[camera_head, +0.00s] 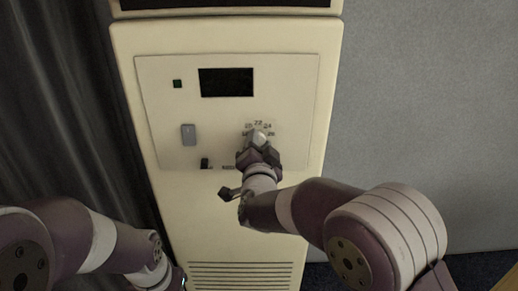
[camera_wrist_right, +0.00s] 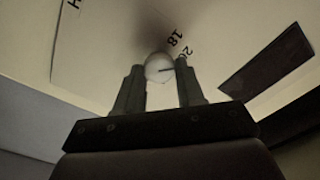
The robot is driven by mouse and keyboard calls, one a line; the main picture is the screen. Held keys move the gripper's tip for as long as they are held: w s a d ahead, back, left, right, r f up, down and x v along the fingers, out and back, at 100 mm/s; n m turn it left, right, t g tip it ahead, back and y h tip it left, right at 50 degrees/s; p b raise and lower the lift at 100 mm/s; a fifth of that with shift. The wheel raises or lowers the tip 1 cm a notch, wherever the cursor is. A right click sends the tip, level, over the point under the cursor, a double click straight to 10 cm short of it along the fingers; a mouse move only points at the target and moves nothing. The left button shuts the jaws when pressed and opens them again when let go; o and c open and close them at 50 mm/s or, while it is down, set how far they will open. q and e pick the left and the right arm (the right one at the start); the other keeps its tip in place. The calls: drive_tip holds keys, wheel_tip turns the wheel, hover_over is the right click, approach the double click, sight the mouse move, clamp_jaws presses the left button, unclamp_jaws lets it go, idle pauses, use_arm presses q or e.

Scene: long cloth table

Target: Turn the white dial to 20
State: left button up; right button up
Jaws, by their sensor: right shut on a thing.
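The white dial (camera_head: 258,136) is on the cream panel of a tall cabinet, with a ring of printed numbers around its upper side. My right gripper (camera_head: 257,153) is at the dial from below. In the right wrist view, its two dark fingers (camera_wrist_right: 160,85) are shut on the round dial (camera_wrist_right: 158,66), one on each side. A short dark line on the dial points right, towards the area just beside the printed 20 (camera_wrist_right: 187,54); the finger there hides part of it. My left arm is at the lower left; its fingers do not show.
The panel (camera_head: 210,120) also has a dark display (camera_head: 226,82), a small green light (camera_head: 177,84), a grey switch (camera_head: 189,135) and a small black switch (camera_head: 205,163). A vent grille (camera_head: 240,275) is lower down. A dark curtain (camera_head: 70,110) hangs at the left.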

idle(0.3)
drive_tip(key=o, duration=1)
drive_tip(key=shift+s, duration=0.1)
drive_tip(key=s+b, duration=0.2)
drive_tip(key=s, duration=1)
drive_tip(key=shift+s+b, duration=0.3)
drive_tip(key=shift+b, duration=0.1)
